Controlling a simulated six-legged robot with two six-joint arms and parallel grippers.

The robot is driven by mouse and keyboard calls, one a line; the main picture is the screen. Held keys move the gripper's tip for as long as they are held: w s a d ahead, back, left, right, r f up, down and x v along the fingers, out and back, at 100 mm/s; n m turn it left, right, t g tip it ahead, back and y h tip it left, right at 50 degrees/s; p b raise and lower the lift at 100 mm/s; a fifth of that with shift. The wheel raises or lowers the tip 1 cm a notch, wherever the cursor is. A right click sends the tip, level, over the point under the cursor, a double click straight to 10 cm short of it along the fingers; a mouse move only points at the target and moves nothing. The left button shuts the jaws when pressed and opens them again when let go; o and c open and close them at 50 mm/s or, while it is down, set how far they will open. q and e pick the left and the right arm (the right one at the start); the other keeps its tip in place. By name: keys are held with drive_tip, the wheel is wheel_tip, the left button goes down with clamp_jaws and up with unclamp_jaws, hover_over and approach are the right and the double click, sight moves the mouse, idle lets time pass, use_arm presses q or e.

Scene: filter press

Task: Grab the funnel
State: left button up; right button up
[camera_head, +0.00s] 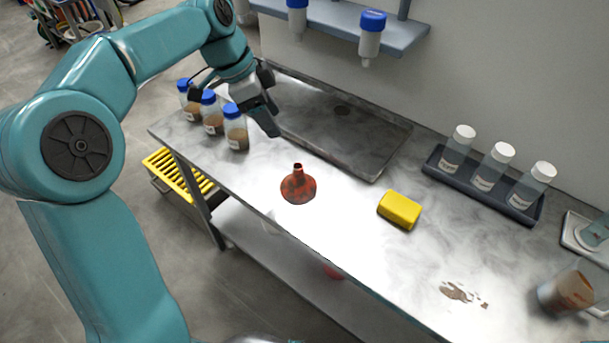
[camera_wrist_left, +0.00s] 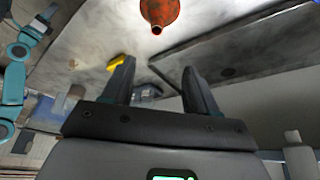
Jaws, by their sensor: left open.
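The funnel (camera_head: 298,187) is reddish-orange with dark blotches. It rests on the metal bench, wide end down with its narrow spout up. My left gripper (camera_head: 270,122) is above the bench, up and to the left of the funnel in the head view, apart from it. In the left wrist view the funnel (camera_wrist_left: 160,12) shows at the top edge, partly cut off, beyond the two spread fingers (camera_wrist_left: 160,80). The left gripper is open with nothing between its fingers. My right gripper is not in view.
Several blue-capped bottles (camera_head: 212,116) stand left of the funnel, close to the left gripper. A yellow block (camera_head: 400,209) lies to its right. A shallow sink tray (camera_head: 340,138) lies behind. A rack (camera_head: 484,187) of white-capped bottles stands by the wall. A brown spill and tilted beaker (camera_head: 566,292) are at right.

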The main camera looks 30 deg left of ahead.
use_arm(q)
hover_over(298, 166)
drive_tip(key=a, duration=0.1)
drive_tip(key=f, duration=0.6)
drive_tip(key=s+f, duration=0.1)
drive_tip(key=f, duration=0.2)
drive_tip(key=shift+a+f+b, duration=0.1)
drive_tip(key=shift+a+b, duration=0.1)
drive_tip(key=shift+b, duration=0.1)
drive_tip(key=shift+f, duration=0.2)
drive_tip(key=x, duration=0.5)
drive_tip(key=shift+s+f, duration=0.15)
drive_tip(key=shift+f, duration=0.2)
clamp_jaws()
